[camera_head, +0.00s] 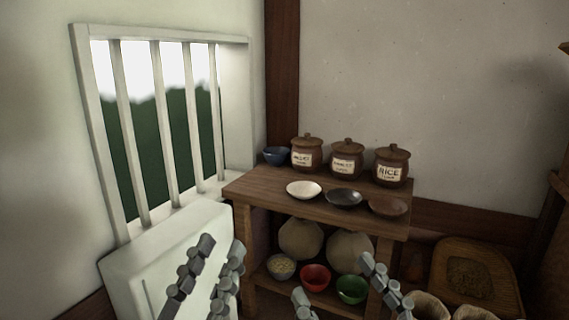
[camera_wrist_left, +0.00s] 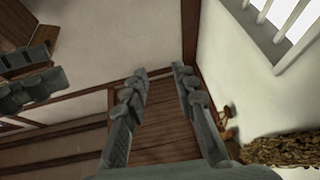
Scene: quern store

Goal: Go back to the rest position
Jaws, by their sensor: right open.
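My left gripper (camera_head: 222,243) is at the lower left of the head view, in front of the white block below the window. In the left wrist view its two fingers (camera_wrist_left: 160,70) stand apart with nothing between them, so it is open and empty. My right gripper (camera_head: 333,275) is at the bottom centre of the head view, in front of the shelf's lower part. Its fingers are wide apart and hold nothing. What looks like my right gripper's fingers also shows at the left of the left wrist view (camera_wrist_left: 30,75).
A wooden shelf (camera_head: 262,191) carries lidded jars (camera_head: 347,159), a blue bowl (camera_head: 275,156) and a cream dish (camera_head: 303,190), a black dish (camera_head: 344,197) and a brown dish (camera_head: 388,206). Red (camera_head: 315,277) and green (camera_head: 352,289) bowls sit below. A wooden tray (camera_head: 450,257) lies right.

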